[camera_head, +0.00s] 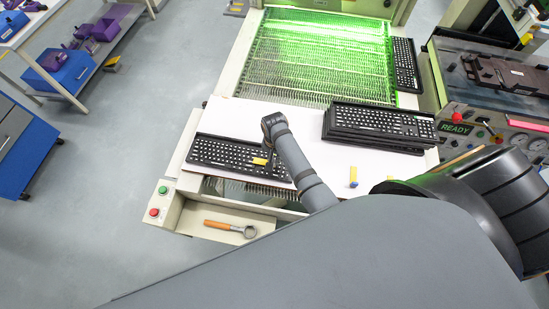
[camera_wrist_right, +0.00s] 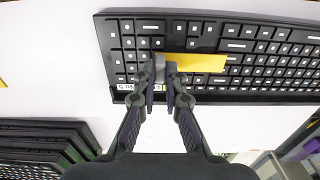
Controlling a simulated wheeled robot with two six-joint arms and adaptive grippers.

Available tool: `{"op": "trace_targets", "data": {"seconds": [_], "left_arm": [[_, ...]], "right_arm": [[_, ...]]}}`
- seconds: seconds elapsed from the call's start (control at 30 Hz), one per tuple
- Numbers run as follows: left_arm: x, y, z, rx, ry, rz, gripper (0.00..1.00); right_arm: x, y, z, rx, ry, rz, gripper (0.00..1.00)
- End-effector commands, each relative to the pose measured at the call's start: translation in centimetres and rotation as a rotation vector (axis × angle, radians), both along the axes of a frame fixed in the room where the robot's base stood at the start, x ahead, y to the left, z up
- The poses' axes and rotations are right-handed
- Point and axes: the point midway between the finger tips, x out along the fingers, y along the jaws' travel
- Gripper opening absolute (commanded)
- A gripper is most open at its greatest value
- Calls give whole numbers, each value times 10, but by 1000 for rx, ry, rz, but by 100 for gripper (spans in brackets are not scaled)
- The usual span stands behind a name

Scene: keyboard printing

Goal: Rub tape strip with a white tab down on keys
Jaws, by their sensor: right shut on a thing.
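A black keyboard (camera_head: 222,150) with white key legends lies on the white board at the front left; it fills the upper part of the right wrist view (camera_wrist_right: 262,48). A yellow tape strip (camera_wrist_right: 199,62) lies across its keys, and shows small in the head view (camera_head: 260,161). My right gripper (camera_wrist_right: 166,78) is over the keyboard, its fingers shut at the strip's left end on the white tab (camera_wrist_right: 160,68), which they mostly hide. Whether the whole strip touches the keys I cannot tell. My left gripper is not in view.
A stack of black keyboards (camera_head: 378,122) stands on the right of the white board (camera_head: 300,118). Another yellow strip (camera_head: 353,174) lies near the front. Behind is a green-lit conveyor (camera_head: 320,50); a tool with an orange handle (camera_head: 222,226) lies in the front tray.

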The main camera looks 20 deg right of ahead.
Motion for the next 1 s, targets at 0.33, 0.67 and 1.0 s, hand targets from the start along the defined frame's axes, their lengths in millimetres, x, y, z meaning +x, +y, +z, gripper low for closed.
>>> {"op": "trace_targets", "data": {"seconds": [0.33,0.67,1.0], "left_arm": [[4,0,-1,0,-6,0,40],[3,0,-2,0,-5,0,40],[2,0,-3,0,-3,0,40]], "right_arm": [[0,0,-3,0,0,0,0],[0,0,-7,0,0,0,0],[0,0,-7,0,0,0,36]]}}
